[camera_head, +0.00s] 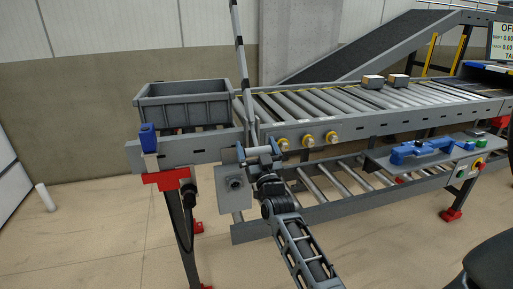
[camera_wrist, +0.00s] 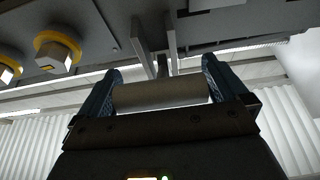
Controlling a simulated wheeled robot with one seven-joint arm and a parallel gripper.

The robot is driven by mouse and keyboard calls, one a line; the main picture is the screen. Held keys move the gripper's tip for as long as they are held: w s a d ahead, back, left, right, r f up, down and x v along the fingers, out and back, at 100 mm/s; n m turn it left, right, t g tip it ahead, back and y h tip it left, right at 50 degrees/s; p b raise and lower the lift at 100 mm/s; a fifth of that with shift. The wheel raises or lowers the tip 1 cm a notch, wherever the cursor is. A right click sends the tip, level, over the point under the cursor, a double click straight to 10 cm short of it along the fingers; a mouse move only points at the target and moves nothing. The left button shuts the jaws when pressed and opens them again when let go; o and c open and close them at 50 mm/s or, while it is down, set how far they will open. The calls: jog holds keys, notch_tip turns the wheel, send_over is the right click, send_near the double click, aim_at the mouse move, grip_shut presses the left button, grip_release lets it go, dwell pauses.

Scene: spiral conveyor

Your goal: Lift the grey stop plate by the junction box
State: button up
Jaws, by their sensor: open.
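My gripper (camera_head: 258,152) is at the near left end of the roller conveyor, by the frame's side rail. Its two blue fingers are apart, and they also show in the wrist view (camera_wrist: 160,92). A pale grey cylinder (camera_wrist: 160,95) lies crosswise between them; I cannot tell whether the fingers touch it. Thin grey upright bars (camera_wrist: 141,46) stand just beyond it. A narrow grey upright plate (camera_head: 248,98), probably the stop plate, rises behind my gripper beside a striped pole.
A grey bin (camera_head: 183,103) stands on the conveyor's left end. Yellow-ringed knobs (camera_head: 307,141) project from the rail right of my gripper. A blue tool (camera_head: 420,151) lies on the lower shelf.

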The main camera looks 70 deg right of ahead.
jog(key=shift+c, duration=0.4)
jog(key=c, duration=1.1)
jog(key=b, duration=0.1)
jog(key=f+b, duration=0.1)
jog(key=b, duration=0.1)
jog(key=shift+w+d+t+h, duration=0.15)
jog(key=shift+d+t+h, duration=0.05)
jog(key=shift+t+h, duration=0.1)
jog(key=shift+c, duration=0.2)
jog(key=t+h+b, duration=0.1)
jog(key=b, duration=0.6)
jog(key=shift+w+d+f, duration=0.3)
jog(key=shift+d+f, duration=0.05)
jog(key=shift+w+d+t+h+b, duration=0.15)
jog(key=shift+t+h+b, duration=0.2)
jog(key=shift+b, duration=0.65)
jog(key=shift+w+d+b, duration=0.25)
jog(key=shift+d+b, duration=0.05)
jog(key=shift+f, duration=0.1)
jog(key=o, duration=1.2)
